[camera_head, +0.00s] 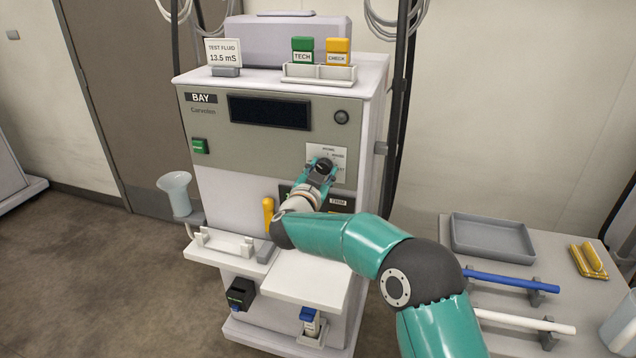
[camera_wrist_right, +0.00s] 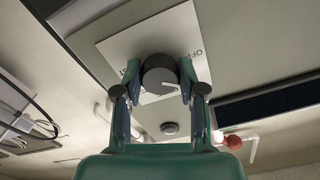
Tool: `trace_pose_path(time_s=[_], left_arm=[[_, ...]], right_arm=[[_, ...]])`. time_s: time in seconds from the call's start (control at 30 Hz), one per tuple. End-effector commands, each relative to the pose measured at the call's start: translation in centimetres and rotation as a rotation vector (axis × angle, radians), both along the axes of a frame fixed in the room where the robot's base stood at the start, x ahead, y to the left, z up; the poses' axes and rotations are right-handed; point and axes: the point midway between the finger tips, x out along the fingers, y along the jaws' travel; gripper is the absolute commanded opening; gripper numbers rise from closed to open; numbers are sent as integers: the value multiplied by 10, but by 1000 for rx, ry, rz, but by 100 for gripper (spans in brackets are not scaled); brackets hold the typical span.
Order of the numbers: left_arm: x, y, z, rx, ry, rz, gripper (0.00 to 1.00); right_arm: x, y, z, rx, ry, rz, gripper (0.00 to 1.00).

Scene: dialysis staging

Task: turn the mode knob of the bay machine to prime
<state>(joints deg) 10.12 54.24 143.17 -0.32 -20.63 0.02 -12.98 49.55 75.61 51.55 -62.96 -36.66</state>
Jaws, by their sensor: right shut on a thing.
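The bay machine (camera_head: 270,155) stands upright, with a dark round mode knob (camera_head: 325,162) on a white label plate (camera_head: 341,151) at the right of its front panel. My right gripper (camera_head: 321,168) reaches the knob from the front and is shut on it. In the right wrist view, the fingers of my right gripper (camera_wrist_right: 160,88) lie on both sides of the knob (camera_wrist_right: 158,72). A pale line on the knob points to the lower right of that picture. The plate's small lettering is partly covered, so I cannot tell which mode is set. My left gripper is out of view.
A dark display (camera_head: 269,112) and a round button (camera_head: 341,117) are above the knob. A white shelf (camera_head: 305,282) juts out below my right arm. A side table at right holds a grey tray (camera_head: 491,237) and blue and white rods. A pole stands behind the machine.

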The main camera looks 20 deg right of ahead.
Motion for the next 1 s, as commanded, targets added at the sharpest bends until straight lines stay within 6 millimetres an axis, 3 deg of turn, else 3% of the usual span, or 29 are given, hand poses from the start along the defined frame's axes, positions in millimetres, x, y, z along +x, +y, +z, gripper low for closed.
trace_pose_path(time_s=[0.03, 0.3, 1.0], left_arm=[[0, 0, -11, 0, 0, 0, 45], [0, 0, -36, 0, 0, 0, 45], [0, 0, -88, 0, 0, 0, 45]], right_arm=[[1, 2, -2, 36, -32, 7, 5], [1, 1, -1, 249, -174, 6, 5], [1, -1, 2, 773, -526, 4, 5]])
